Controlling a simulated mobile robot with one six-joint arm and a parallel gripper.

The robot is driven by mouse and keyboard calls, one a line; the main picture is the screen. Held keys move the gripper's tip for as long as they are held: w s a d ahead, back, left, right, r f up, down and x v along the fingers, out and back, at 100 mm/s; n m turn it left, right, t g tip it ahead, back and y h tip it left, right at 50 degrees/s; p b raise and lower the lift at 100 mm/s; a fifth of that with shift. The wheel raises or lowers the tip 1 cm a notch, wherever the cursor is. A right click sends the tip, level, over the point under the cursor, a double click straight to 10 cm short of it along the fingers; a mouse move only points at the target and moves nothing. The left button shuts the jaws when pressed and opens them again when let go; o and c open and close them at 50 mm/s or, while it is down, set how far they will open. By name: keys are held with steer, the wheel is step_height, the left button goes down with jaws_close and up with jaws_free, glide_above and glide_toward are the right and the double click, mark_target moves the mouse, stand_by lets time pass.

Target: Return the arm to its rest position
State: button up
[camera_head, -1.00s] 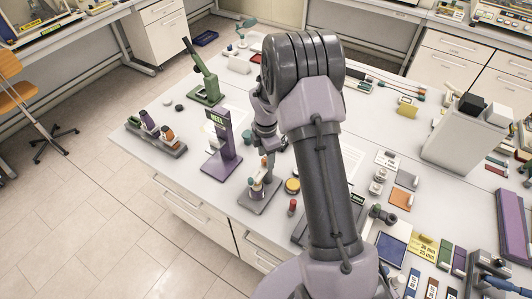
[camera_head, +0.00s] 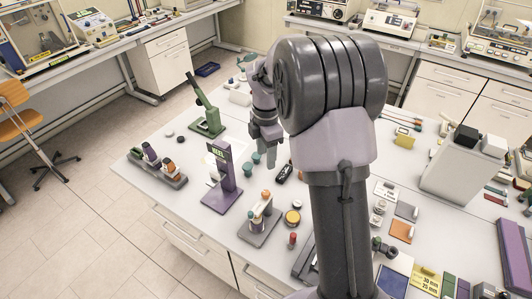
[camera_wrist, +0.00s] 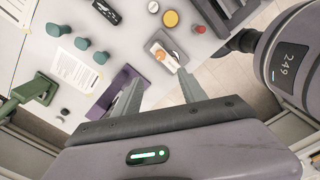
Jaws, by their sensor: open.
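My gripper (camera_head: 265,148) hangs above the white table, with its fingers pointing down and apart. Nothing shows between the fingers. The grey base with orange-topped and pale pegs (camera_head: 258,224) stands on the table, clear of the fingers. It also shows beyond the fingertips in the wrist view (camera_wrist: 180,57). The purple HEEL stand (camera_head: 222,185) is left of my gripper. My raised arm hides part of the table's middle.
A green press-like device (camera_head: 208,118) and a grey rack of colored rollers (camera_head: 160,167) stand at the table's left. Teal pegs (camera_head: 257,158) and a dark device (camera_head: 285,173) lie below my gripper. A light grey box (camera_head: 460,165) stands at right. Floor at left is clear.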

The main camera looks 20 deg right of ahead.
steer(key=s+a+f+m+t+b, duration=0.2)
steer(key=s+a+f+m+b, duration=0.1)
steer(key=s+a+m+b, duration=0.2)
steer(key=s+a+f+m+t+y+b, duration=0.1)
steer(key=s+a+f+m+t+b, duration=0.1)
steer(key=s+m+b, duration=0.8)
steer(key=s+a+f+m+t+y+b, duration=0.1)
steer(key=s+a+f+m+b, duration=0.4)
steer(key=s+a+m+b, duration=0.2)
steer(key=s+b, duration=0.2)
steer(key=s, duration=0.2)
steer(key=shift+a+m+t+b, duration=0.3)
steer(key=shift+a+t, duration=0.05)
steer(key=shift+t, duration=0.05)
